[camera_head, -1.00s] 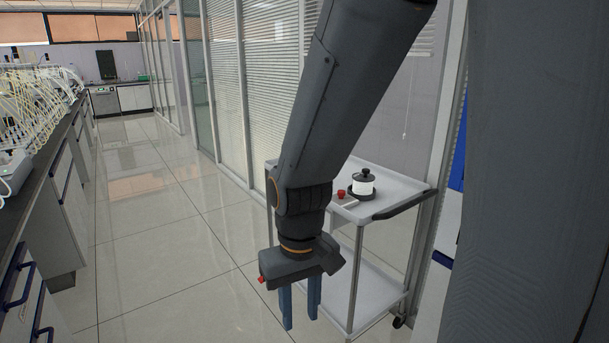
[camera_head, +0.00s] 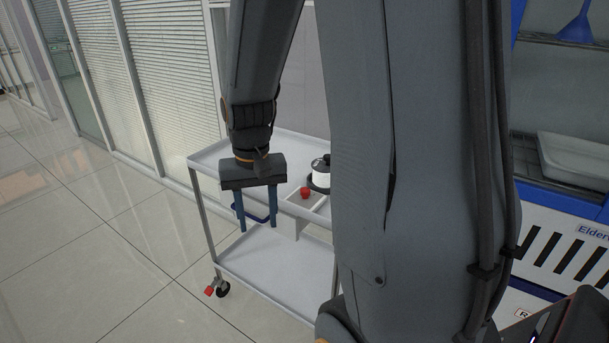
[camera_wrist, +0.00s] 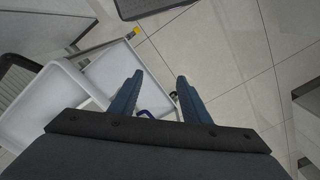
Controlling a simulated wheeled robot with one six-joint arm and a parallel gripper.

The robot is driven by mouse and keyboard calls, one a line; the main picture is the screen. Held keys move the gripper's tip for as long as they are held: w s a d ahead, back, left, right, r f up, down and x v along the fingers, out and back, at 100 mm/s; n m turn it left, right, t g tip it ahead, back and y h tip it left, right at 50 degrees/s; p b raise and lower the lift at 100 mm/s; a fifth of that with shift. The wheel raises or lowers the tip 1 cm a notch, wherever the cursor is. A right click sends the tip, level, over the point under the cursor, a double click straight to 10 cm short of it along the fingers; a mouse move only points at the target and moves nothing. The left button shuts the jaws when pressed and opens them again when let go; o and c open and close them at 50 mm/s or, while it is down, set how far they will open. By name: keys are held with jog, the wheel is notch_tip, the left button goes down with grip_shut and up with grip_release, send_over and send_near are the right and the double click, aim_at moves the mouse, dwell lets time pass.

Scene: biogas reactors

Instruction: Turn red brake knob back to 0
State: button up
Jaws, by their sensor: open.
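A small red knob (camera_head: 305,191) sits on the top of a white two-shelf cart (camera_head: 212,158) in the head view, beside a black-and-white cylindrical device (camera_head: 319,176). The knob's setting is too small to read. My gripper (camera_head: 257,228) is open and empty, its two blue fingers pointing down in front of the cart, left of the knob and apart from it. In the wrist view my gripper (camera_wrist: 160,76) shows open with floor and a white cart shelf (camera_wrist: 110,75) beyond it. I cannot make out the red knob there.
A blue handle (camera_head: 250,214) on the cart shows behind my fingers. A red lever (camera_head: 209,291) is at a front caster. The glass partition (camera_head: 160,75) stands behind, and a blue-and-white cabinet (camera_head: 560,235) is at right. The floor at left is clear.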

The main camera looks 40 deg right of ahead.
jog(key=w+d+r+m+p, duration=0.3)
jog(key=w+d+m, duration=0.25)
jog(key=d, duration=0.45)
jog(key=m+p, duration=0.2)
jog(key=m, duration=0.1)
send_near(305, 189)
jog(key=shift+s+f, duration=0.25)
jog(key=shift+w+f+p, duration=0.1)
jog(key=shift+f+p, duration=0.2)
jog(key=shift+f, duration=1.6)
jog(key=shift+w+f+p, duration=0.15)
jog(key=shift+f+p, duration=0.15)
jog(key=shift+f, duration=1.6)
jog(key=c, duration=1)
jog(key=shift+c, duration=0.2)
